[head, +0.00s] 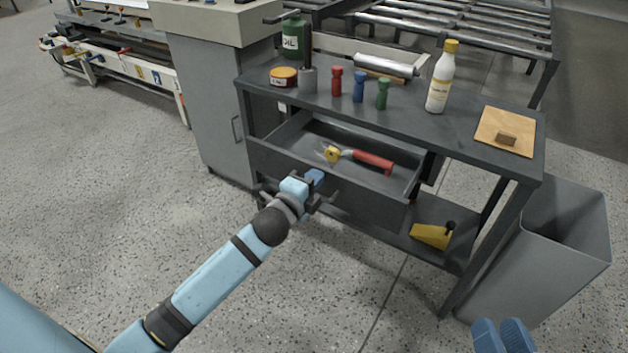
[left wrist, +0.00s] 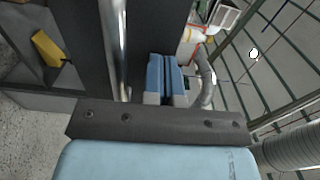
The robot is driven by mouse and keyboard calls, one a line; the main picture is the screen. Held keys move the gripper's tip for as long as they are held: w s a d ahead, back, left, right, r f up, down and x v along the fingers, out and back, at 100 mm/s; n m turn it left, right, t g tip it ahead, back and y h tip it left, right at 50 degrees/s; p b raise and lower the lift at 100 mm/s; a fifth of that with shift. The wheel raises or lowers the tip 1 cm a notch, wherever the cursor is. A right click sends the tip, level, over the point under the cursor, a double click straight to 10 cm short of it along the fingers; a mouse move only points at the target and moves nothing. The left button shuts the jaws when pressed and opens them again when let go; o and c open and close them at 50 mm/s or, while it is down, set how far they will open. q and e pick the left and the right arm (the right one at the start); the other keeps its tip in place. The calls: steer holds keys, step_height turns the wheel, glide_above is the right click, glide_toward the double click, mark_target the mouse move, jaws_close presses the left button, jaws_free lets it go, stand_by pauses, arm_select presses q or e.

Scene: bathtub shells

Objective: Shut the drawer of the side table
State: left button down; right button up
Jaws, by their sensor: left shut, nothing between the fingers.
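The dark grey side table (head: 420,122) stands right of centre in the head view. Its drawer (head: 405,180) is pulled out, and its inside shows. A red-handled tool (head: 372,160) with a yellow part lies in the drawer. My left gripper (head: 316,177) is shut and empty at the drawer's front, towards its left half. Whether it touches the front I cannot tell. Its blue fingers (left wrist: 166,80) lie together in the left wrist view, beside a shiny bar (left wrist: 115,45). My right gripper (head: 503,336) shows only its blue fingertips at the bottom edge.
Bottles, a tape roll and small coloured pegs stand on the tabletop, with a brown board (head: 505,131) at its right. A yellow wedge (head: 432,235) lies on the lower shelf. A grey bin (head: 560,260) stands right, a grey cabinet (head: 208,105) left. Floor in front is clear.

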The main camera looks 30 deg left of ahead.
mark_target(334, 156)
arm_select(q)
steer(key=shift+w, duration=0.15)
arm_select(e)
steer(key=shift+r, duration=0.1)
